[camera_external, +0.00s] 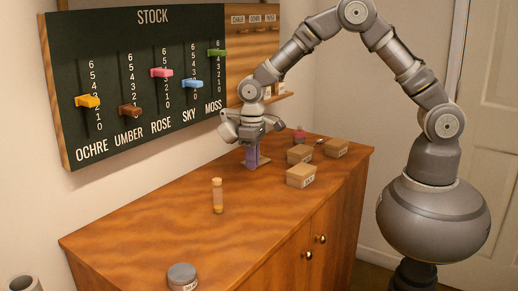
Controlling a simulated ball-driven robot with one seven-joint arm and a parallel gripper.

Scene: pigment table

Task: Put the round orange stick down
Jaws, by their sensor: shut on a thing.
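My gripper (252,149) points down, low over the far part of the wooden cabinet top (150,236). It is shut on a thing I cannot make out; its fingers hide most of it. A lilac upright shape (251,158) shows right below the gripper, with a small tan piece at its right foot. I cannot tell whether the lilac shape is held or stands there.
Labelled tan boxes (301,176) and a small pink-red bottle (299,136) stand right of my gripper. A grey-lidded jar (182,276) is at the near edge. The STOCK board (140,50) with coloured sliders hangs behind. The top's left middle is clear.

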